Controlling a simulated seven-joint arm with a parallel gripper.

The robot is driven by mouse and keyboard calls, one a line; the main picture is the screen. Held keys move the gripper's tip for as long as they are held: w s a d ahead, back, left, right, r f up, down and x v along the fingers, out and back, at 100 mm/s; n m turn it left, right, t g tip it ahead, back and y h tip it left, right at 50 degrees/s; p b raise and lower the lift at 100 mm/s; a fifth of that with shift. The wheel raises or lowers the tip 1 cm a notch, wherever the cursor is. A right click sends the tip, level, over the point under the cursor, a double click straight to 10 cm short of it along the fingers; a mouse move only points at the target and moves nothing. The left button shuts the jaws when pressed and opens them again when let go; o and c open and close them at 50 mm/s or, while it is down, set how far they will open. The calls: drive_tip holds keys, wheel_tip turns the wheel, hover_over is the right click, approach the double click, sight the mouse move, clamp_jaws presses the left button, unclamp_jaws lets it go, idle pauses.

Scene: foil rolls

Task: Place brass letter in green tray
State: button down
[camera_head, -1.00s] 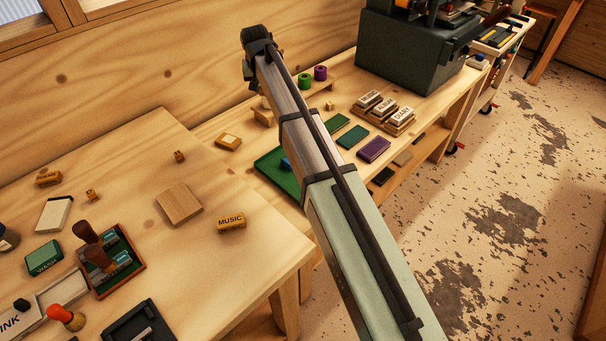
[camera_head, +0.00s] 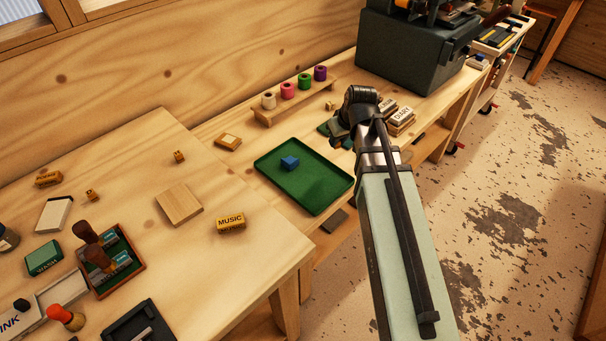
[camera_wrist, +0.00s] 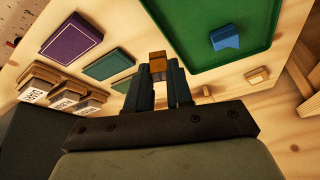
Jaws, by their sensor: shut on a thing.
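My gripper (camera_wrist: 157,82) is shut on a small brass-coloured block, the brass letter (camera_wrist: 157,62), held between its fingertips in the wrist view. In the head view my gripper (camera_head: 337,138) hangs just right of the green tray's far right corner, and its wrist hides most of what it holds. The green tray (camera_head: 320,186) lies flat on the lower bench; it also shows in the wrist view (camera_wrist: 195,50), with the held block just outside its edge. A blue block (camera_head: 289,163) sits in the tray, which is otherwise bare.
A wooden rack with several coloured foil rolls (camera_head: 288,91) stands behind the tray. A small cube (camera_head: 331,106) lies near the rack's right end. Cards, including a purple one (camera_wrist: 72,38), and labelled stamps (camera_head: 401,117) lie to the right. A dark machine (camera_head: 410,50) stands behind.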

drive_tip(key=s+a+n+g+y, duration=0.1)
drive_tip(key=s+a+n, duration=0.1)
drive_tip(key=s+n, duration=0.2)
drive_tip(key=n+g+y, duration=0.2)
drive_tip(key=n+g, duration=0.1)
drive_tip(key=n, duration=0.6)
approach(322, 184)
drive_tip(key=shift+x, duration=2.6)
drive_tip(key=shift+a, duration=0.15)
drive_tip(key=c, duration=1)
unclamp_jaws()
drive_tip(key=v, duration=1.2)
drive_tip(key=shift+w+a+r, duration=0.15)
drive_tip(key=shift+a+r, duration=0.05)
drive_tip(key=shift+a, duration=0.05)
